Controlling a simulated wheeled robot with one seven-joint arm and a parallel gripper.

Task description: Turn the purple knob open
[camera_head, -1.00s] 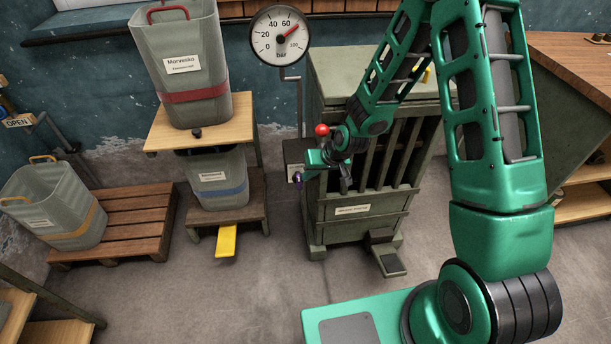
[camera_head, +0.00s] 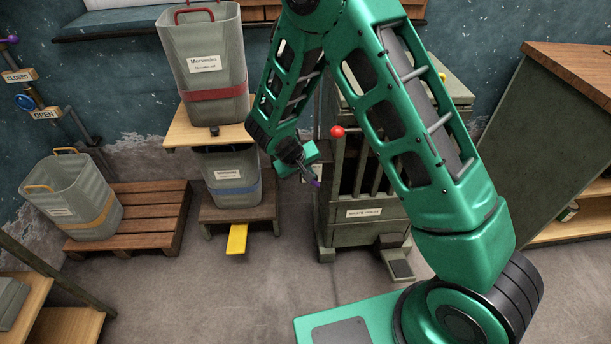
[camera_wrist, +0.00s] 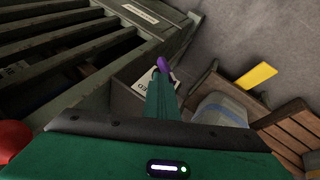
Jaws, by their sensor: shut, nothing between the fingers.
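A small purple knob (camera_head: 316,183) shows at the tip of my gripper (camera_head: 309,173) in the head view, in front of a small box with a pale label beside the green-grey cabinet. In the wrist view the purple knob (camera_wrist: 162,65) shows just past the end of my shut green fingers (camera_wrist: 161,98), partly hidden by them. Whether they touch it I cannot tell. A white label (camera_wrist: 143,82) beside it ends in letters like "ED"; the rest is covered. Another small purple piece (camera_head: 11,40) shows at the far left, above the CLOSED sign (camera_head: 18,76).
A red ball (camera_head: 338,131) on a lever is close to my gripper. The slatted cabinet (camera_head: 352,235) stands behind my arm. Stacked grey bins and a yellow pedal (camera_head: 237,239) are to the left. An OPEN sign (camera_head: 45,114) hangs on pipes.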

